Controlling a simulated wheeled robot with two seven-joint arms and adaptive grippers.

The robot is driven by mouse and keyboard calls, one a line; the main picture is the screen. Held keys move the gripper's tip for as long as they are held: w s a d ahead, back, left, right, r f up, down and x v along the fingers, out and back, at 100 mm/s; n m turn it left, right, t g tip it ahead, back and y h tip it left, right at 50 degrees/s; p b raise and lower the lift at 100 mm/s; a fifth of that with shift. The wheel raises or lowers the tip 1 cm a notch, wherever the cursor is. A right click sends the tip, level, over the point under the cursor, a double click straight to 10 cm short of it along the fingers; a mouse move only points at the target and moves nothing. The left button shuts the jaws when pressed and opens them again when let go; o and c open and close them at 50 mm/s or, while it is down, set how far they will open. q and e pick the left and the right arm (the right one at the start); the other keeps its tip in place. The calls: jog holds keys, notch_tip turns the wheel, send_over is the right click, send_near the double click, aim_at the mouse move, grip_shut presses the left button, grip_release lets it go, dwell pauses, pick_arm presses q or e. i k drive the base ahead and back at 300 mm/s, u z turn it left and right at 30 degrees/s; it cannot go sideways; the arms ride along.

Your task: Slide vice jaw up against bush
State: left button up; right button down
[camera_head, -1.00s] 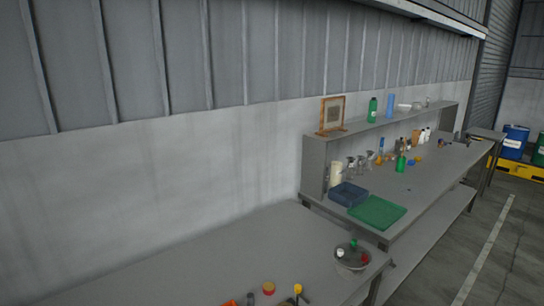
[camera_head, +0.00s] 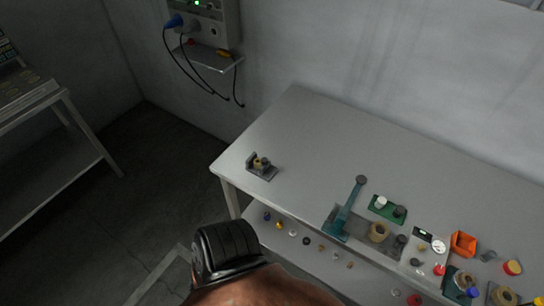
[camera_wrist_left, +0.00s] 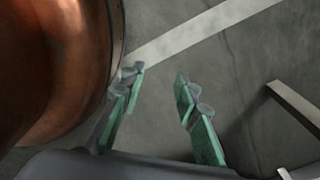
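A small grey vice-like fixture (camera_head: 262,170) sits near the left end of the grey bench. It has an upright plate at its left. Small brass-coloured and dark round parts (camera_head: 262,162) stand in it; which one is the bush, and any gap to the jaw, is too small to tell. My left gripper (camera_wrist_left: 158,80) shows in the left wrist view with its green-padded fingers apart and nothing between them. It is over the floor, away from the bench top. Neither gripper shows in the head view.
A teal lever press (camera_head: 345,210), a green tray (camera_head: 388,208), an orange bin (camera_head: 463,244) and several small parts stand farther right. A lower shelf (camera_head: 310,262) holds small items. A wall box (camera_head: 205,22) has hanging cables.

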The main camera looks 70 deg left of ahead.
aim_at(266, 162)
jog(key=u, duration=1.65)
jog(key=k, duration=0.35)
jog(key=u, duration=0.6)
jog(key=i, duration=0.5)
jog(key=z, duration=0.05)
